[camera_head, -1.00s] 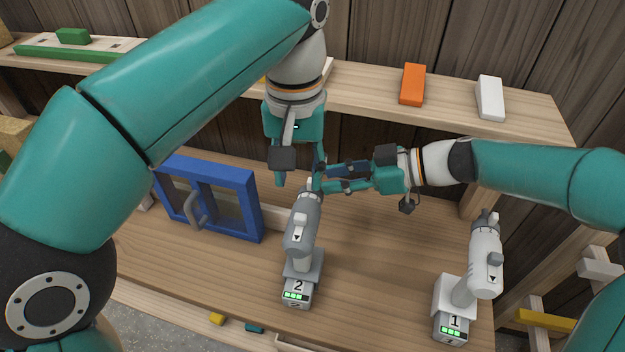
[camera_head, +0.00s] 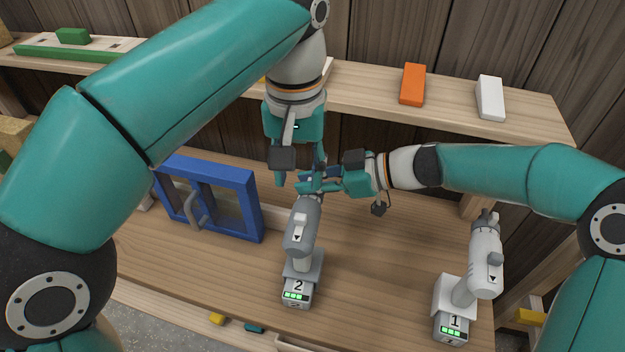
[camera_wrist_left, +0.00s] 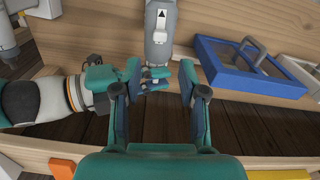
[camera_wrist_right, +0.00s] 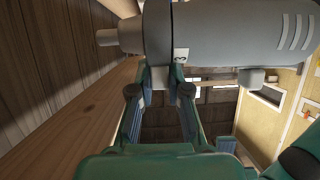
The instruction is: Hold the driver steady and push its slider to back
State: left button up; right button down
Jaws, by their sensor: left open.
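The grey driver marked 2 (camera_head: 302,240) stands on the bench, its nose away from me. A light slider block (camera_head: 300,222) sits on its body above a black arrow. My left gripper (camera_head: 298,182) is open, pointing down just beyond the driver's nose. In the left wrist view its fingers (camera_wrist_left: 162,95) are apart with the driver's nose end ahead. My right gripper (camera_head: 314,184) is at the driver's nose end from the right. In the right wrist view its separated fingertips (camera_wrist_right: 164,72) reach the driver's collar, a pale piece between them. Whether they grip it is unclear.
A second, white driver marked 1 (camera_head: 485,262) stands at the right. A blue frame with a handle (camera_head: 215,198) is at the left. A raised shelf behind holds an orange block (camera_head: 412,84) and a white block (camera_head: 490,98). The bench between the drivers is clear.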

pick_arm(q)
jog(key=c, duration=0.4)
jog(key=shift+w+d, duration=0.2)
jog(key=shift+w, duration=0.15)
jog(key=shift+c, duration=1)
jog(key=shift+w+d+f+t, duration=0.2)
jog(key=shift+w+f+t, duration=0.2)
jog(key=shift+f, duration=0.2)
grip_shut()
jog(key=s+t, duration=0.1)
jog(key=s+r+t, duration=0.1)
jog(key=s+a+t, duration=0.1)
jog(key=shift+r+m+h, duration=0.2)
jog(key=shift+m+h, duration=0.1)
jog(key=shift+h, duration=0.1)
